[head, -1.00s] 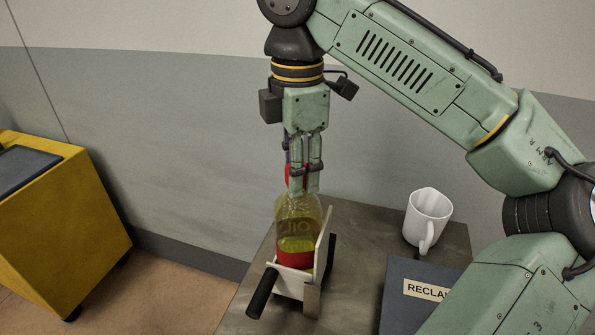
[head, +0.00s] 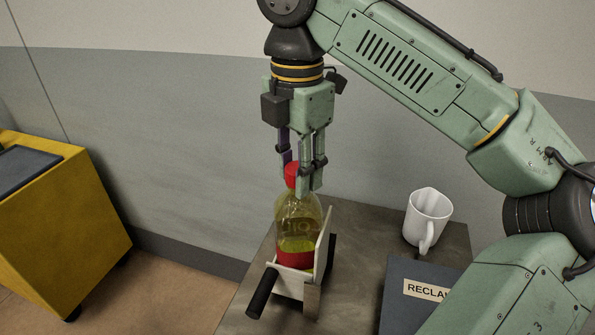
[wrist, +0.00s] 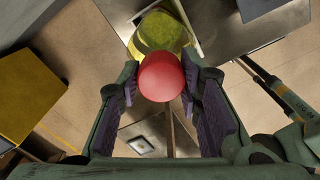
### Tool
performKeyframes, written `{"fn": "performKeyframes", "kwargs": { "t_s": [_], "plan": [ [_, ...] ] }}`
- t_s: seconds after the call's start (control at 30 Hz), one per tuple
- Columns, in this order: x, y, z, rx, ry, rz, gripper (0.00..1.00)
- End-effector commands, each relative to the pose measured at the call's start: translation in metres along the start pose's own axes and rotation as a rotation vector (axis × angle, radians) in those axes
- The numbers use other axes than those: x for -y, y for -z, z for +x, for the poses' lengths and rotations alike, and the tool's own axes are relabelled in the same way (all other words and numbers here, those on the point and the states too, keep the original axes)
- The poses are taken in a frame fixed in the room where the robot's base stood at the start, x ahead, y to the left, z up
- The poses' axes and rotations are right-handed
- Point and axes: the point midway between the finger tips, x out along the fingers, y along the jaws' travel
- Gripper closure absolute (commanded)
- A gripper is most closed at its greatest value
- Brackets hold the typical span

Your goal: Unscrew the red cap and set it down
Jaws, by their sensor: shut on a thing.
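The red cap (head: 292,174) sits at the top of a clear bottle (head: 297,222) holding yellow-green liquid, with a red band near its base. The bottle stands upright in a white holder (head: 321,245) with dark handles on the table. My gripper (head: 302,180) points straight down and is shut on the cap, one finger on each side. In the wrist view the red cap (wrist: 161,77) is between the two finger pads, with the bottle (wrist: 160,35) behind it. I cannot tell whether the cap is still threaded on the neck.
A white mug (head: 427,218) stands on the metal table (head: 353,262) to the right of the bottle. A dark box (head: 408,305) with a partly hidden label is in front of the mug. A yellow cabinet (head: 75,235) is at the far left, across bare floor.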

Motion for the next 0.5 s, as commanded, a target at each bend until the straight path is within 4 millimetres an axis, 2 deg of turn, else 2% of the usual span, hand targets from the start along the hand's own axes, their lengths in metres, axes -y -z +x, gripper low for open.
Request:
{"fn": "performKeyframes", "kwargs": {
  "t_s": [0.23, 0.5],
  "plan": [
    [0.0001, 0.0001, 0.0, 0.0, 0.0, -0.012, 0.86],
    [0.0002, 0.0002, -0.0001, 0.0, 0.0, -0.158, 0.86]
  ]
}}
